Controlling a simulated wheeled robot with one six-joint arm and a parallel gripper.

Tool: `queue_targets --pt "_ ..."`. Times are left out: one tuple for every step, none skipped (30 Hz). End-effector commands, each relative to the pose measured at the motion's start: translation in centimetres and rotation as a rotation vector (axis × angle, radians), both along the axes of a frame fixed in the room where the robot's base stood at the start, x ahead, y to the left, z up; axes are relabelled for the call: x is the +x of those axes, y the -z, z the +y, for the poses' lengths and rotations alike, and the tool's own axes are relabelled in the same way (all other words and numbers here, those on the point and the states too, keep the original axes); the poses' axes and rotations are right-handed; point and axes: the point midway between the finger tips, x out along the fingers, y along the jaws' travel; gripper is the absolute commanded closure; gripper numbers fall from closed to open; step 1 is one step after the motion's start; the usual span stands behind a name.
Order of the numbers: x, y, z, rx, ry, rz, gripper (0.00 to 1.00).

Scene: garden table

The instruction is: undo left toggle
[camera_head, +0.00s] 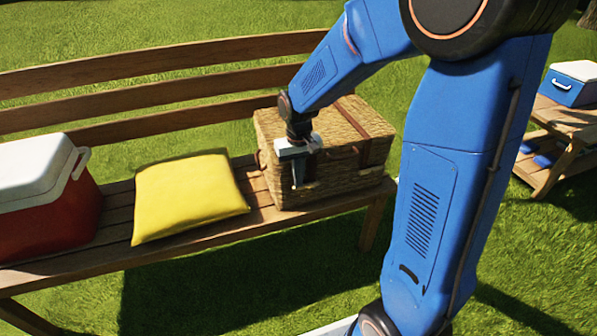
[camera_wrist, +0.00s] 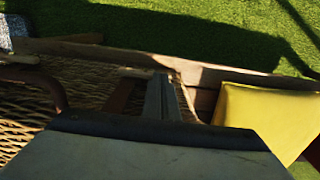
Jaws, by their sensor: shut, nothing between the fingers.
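A wicker hamper (camera_head: 335,180) with brown leather straps stands on the bench. Its lid looks closed. The left strap (camera_head: 308,188) runs down the front, and the left toggle itself cannot be made out behind my gripper. My gripper (camera_head: 297,184) points down at the left part of the hamper's front, with its fingers together and nothing between them. In the wrist view the shut fingers (camera_wrist: 164,98) lie beside a brown strap (camera_wrist: 119,100) on the wicker. Whether they touch it, I cannot tell. A curved brown handle (camera_wrist: 45,85) shows at the left there.
The wooden bench (camera_head: 330,197) also carries a yellow cushion (camera_head: 190,195) left of the hamper and a red cooler with a white lid (camera_head: 45,205) at the far left. A picnic table (camera_head: 565,120) with a blue cooler (camera_head: 573,88) stands at the right. Grass lies in front.

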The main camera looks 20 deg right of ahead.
Motion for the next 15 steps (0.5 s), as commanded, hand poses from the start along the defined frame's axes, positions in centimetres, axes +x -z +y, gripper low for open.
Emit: queue_targets --pt "-0.02 0.12 0.0 0.0 0.0 0.0 1.0" --pt "-0.02 0.16 0.0 0.0 0.0 0.0 1.0" --pt "-0.02 0.18 0.0 0.0 0.0 0.0 1.0" --pt "-0.02 0.19 -0.01 0.0 0.0 0.0 1.0" --pt "-0.02 0.19 0.0 0.0 0.0 0.0 1.0" --pt "-0.02 0.18 0.0 0.0 0.0 0.0 1.0" --pt "-0.02 0.17 0.0 0.0 0.0 0.0 1.0" --pt "-0.02 0.17 0.0 0.0 0.0 0.0 1.0" --pt "-0.02 0.17 0.0 0.0 0.0 0.0 1.0" --pt "-0.02 0.17 0.0 0.0 0.0 0.0 1.0" --pt "-0.02 0.18 0.02 0.0 0.0 0.0 1.0" --pt "-0.03 0.25 0.13 0.0 -0.001 0.001 1.0" --pt "-0.04 0.35 0.27 0.0 -0.001 0.001 1.0" --pt "-0.05 0.47 0.45 0.0 -0.002 0.001 1.0" --pt "-0.07 0.68 0.72 0.0 -0.002 0.002 1.0"
